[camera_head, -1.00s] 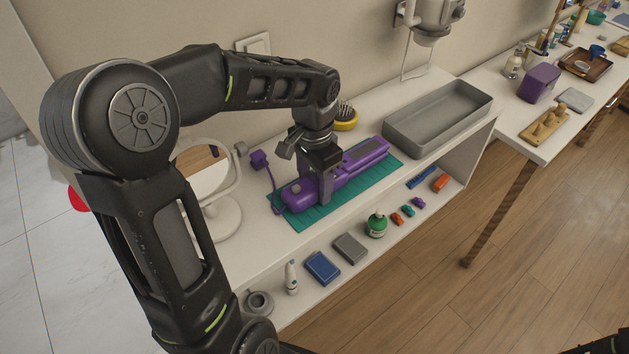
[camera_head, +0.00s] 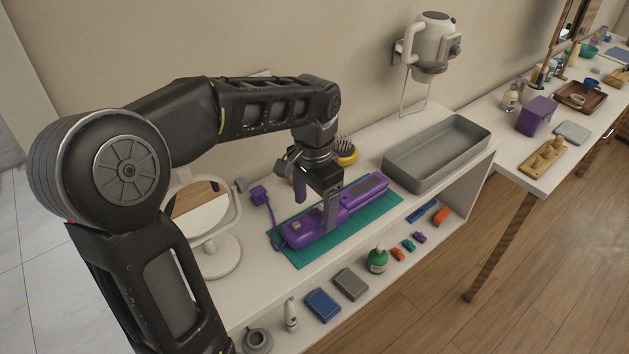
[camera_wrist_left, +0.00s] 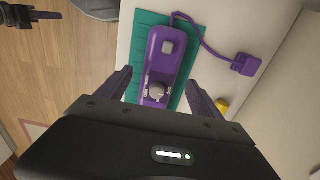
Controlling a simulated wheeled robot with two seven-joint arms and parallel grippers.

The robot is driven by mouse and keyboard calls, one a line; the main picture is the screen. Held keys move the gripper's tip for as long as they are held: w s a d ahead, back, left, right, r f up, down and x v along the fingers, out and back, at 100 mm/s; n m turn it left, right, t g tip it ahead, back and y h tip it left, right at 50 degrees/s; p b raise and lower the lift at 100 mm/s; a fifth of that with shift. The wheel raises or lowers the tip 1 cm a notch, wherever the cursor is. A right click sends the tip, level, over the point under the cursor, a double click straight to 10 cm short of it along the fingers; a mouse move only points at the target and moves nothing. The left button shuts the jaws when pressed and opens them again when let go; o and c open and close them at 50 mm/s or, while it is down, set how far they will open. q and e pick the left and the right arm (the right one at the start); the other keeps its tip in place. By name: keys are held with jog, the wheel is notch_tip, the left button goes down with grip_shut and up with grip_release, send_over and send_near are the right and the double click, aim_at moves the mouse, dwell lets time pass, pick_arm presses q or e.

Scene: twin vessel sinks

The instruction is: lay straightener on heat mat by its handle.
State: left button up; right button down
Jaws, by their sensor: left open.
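The purple straightener (camera_head: 305,232) lies lengthwise on the green heat mat (camera_head: 372,219), its cord and plug (camera_head: 259,194) running off the left end. In the left wrist view the straightener (camera_wrist_left: 169,62) shows a square button and a grey dial, with the mat (camera_wrist_left: 148,20) under it. My left gripper (camera_head: 330,222) is over the straightener's middle, pointing down. Its two fingers (camera_wrist_left: 160,90) stand apart on either side of the body in the left wrist view, with gaps showing. The part of the straightener under the gripper is hidden.
A grey tray (camera_head: 437,160) stands to the right on the counter. A round mirror (camera_head: 215,255) stands to the left, and a yellow brush (camera_head: 347,155) lies behind.

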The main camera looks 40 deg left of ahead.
pick_arm(q)
notch_tip(320, 180, up, 8)
jog(key=shift+f, duration=0.1)
dwell(0.9)
